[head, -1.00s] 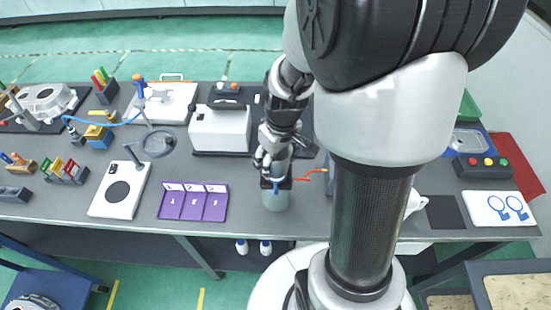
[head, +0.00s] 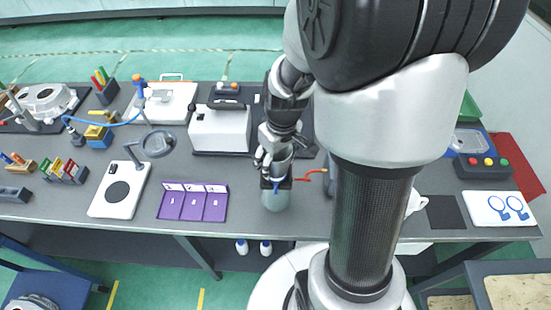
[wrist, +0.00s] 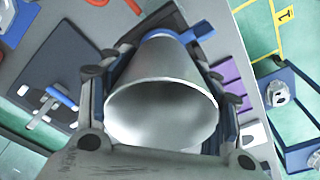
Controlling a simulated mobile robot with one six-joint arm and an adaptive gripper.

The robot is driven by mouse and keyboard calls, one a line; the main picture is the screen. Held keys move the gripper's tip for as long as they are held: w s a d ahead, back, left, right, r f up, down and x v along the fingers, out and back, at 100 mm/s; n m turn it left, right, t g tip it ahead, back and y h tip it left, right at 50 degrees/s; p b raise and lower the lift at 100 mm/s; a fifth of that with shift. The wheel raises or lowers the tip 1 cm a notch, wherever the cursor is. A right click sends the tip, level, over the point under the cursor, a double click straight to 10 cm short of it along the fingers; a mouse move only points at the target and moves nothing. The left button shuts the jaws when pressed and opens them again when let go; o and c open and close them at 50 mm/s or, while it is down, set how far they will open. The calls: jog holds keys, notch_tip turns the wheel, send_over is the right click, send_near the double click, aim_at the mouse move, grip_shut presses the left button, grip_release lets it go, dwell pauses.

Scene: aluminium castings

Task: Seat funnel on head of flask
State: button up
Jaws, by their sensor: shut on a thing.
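A grey metallic funnel (wrist: 160,100) fills the middle of the wrist view, its wide mouth towards the camera. The fingers of my gripper (head: 276,178) are shut on it from both sides. In the head view, the funnel (head: 281,162) shows as a grey cone partly behind my gripper. A pale, translucent flask (head: 276,201) stands on the table directly below. A dark band and a small blue part show at its top. The funnel's lower end and the flask's mouth are hidden, so I cannot tell whether they touch.
A red hose-like piece (head: 311,174) sticks out right of the flask's top. A purple numbered tray (head: 193,216) lies to the left, and a white box-like device (head: 220,130) stands behind. The table's front edge (head: 250,236) is close to the flask.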

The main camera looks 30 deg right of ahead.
jog(key=shift+f+b, duration=0.8)
jog(key=shift+f, duration=0.2)
jog(key=o, duration=1.3)
jog(key=shift+c, duration=0.2)
jog(key=shift+r, duration=0.15)
notch_tip(320, 180, up, 12)
jog(key=s, duration=0.1)
jog(key=shift+s, duration=0.25)
jog(key=shift+d, duration=0.1)
